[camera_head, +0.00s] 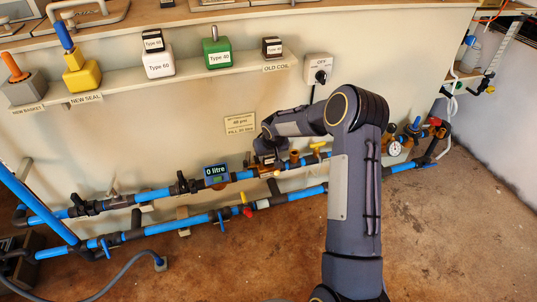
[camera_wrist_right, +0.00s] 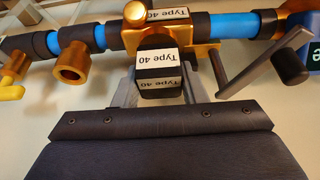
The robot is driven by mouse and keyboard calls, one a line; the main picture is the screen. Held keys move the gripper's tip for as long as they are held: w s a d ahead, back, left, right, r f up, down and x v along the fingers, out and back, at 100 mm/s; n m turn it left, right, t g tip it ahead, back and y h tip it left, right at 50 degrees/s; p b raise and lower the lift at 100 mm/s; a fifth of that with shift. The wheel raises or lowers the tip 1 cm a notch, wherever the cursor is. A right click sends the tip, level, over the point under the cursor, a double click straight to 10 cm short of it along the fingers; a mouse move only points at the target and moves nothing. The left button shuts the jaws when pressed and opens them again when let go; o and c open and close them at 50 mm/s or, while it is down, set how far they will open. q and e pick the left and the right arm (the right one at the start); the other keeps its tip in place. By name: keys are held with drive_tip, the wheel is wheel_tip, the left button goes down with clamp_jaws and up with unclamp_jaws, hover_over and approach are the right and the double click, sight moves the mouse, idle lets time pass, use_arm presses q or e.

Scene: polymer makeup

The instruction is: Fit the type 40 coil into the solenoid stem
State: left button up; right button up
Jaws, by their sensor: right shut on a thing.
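A black coil (camera_wrist_right: 160,73) with white "Type 40" labels sits between the fingers of my right gripper (camera_wrist_right: 158,92) in the wrist view. The gripper is shut on it. Just beyond it, close up, is the brass solenoid valve (camera_wrist_right: 202,22) on the blue pipe, with another "Type 40" label (camera_wrist_right: 165,17). I cannot see the stem clearly, nor tell whether the coil touches it. In the head view my right gripper (camera_head: 265,155) is at the upper pipe, and its own wrist mostly hides the coil. My left gripper is not in view.
A shelf (camera_head: 120,82) holds a green Type 40 block (camera_head: 216,55), a white Type 60 box (camera_head: 158,65) and a small black block (camera_head: 272,46) by the "OLD COIL" label. In the wrist view, a grey lever (camera_wrist_right: 265,70) and brass port (camera_wrist_right: 72,62) flank the valve.

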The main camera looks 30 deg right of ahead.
drive_tip(key=shift+f, duration=0.25)
drive_tip(key=o, duration=1.1)
drive_tip(key=shift+o, duration=0.2)
drive_tip(key=p+v, duration=0.3)
drive_tip(key=v, duration=0.4)
drive_tip(key=shift+s+r, duration=0.25)
drive_tip(key=shift+r, duration=0.1)
